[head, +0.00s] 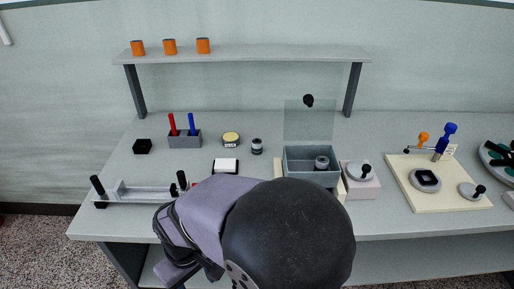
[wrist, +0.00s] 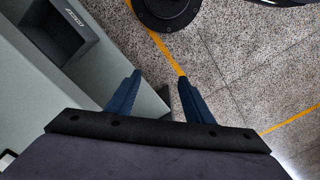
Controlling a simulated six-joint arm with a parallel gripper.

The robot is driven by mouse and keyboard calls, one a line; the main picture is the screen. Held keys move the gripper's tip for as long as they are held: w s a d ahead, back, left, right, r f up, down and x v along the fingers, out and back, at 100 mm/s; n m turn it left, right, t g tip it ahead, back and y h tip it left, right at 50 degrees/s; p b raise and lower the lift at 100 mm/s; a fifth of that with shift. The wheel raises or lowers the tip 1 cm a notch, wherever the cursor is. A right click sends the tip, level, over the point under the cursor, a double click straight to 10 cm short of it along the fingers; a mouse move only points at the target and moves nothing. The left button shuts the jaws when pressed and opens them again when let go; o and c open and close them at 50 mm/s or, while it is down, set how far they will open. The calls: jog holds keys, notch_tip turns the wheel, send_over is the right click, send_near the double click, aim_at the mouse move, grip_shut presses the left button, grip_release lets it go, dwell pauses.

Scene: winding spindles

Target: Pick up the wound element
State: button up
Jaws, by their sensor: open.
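Two small dark-and-light spool-like pieces are in the head view. One (head: 256,146) stands upright on the bench top near the middle. The other (head: 321,162) sits inside the open grey box (head: 312,178). I cannot tell which of them is the wound element, as the windings are too small to make out. My gripper (wrist: 159,78) shows in the wrist view with its two blue fingers apart and nothing between them. It is over the speckled floor beside a grey edge, away from both pieces. In the head view my arm hides the gripper.
A winding fixture (head: 148,192) with black knobs lies at the front left. A holder (head: 184,140) with red and blue sticks, a yellow-topped tin (head: 231,138) and a black block (head: 143,146) stand behind. A clear lid (head: 309,122) rises behind the box. A cream board (head: 446,197) is right.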

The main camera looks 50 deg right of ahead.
aim_at(257, 143)
jog(key=shift+o, duration=0.5)
jog(key=shift+w, duration=0.1)
